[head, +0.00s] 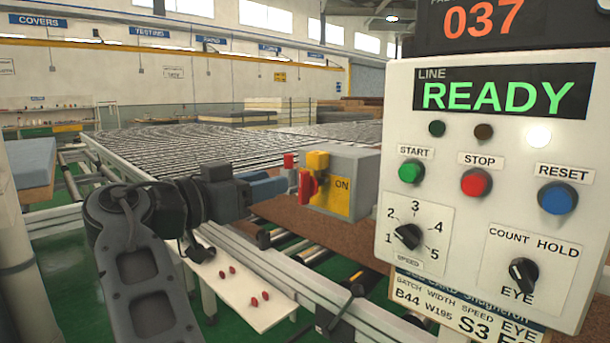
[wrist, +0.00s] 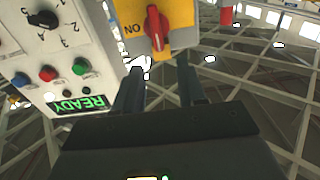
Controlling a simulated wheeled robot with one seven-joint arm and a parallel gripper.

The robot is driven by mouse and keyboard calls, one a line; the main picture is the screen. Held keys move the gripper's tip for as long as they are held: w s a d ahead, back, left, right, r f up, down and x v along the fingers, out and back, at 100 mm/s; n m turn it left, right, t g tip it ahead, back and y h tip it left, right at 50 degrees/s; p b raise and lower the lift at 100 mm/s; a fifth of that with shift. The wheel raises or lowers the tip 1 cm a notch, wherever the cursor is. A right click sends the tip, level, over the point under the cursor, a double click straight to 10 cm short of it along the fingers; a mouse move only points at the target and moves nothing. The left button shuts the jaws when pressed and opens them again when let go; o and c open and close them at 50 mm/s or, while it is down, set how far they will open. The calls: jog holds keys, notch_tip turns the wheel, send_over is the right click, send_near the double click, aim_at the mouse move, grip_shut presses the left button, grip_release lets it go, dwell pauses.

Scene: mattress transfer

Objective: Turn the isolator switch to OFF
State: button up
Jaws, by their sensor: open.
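The isolator switch is a grey box (head: 352,178) with a yellow plate (head: 338,198) lettered ON and a red handle (head: 307,187) on its left side. The wrist view, which is upside down, shows the red handle (wrist: 155,28) on the yellow plate (wrist: 181,14), its long axis upright in the picture, beside the ON label. My gripper (head: 286,184) is just left of the handle, facing it. In the wrist view my gripper (wrist: 160,66) is open and empty. Its fingers point toward the handle, which lies roughly between their lines, with a small gap visible.
A control panel (head: 474,215) with START, STOP and RESET buttons and a READY display stands close on the right. A red cylinder (head: 289,160) is beside the switch. A roller conveyor (head: 310,252) and a white shelf with red pieces (head: 238,290) lie below.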

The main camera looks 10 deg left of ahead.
aim_at(300, 175)
jog(key=p+x, duration=0.1)
jog(key=x, duration=0.6)
jog(key=shift+w+d, duration=0.25)
jog(key=shift+w, duration=0.05)
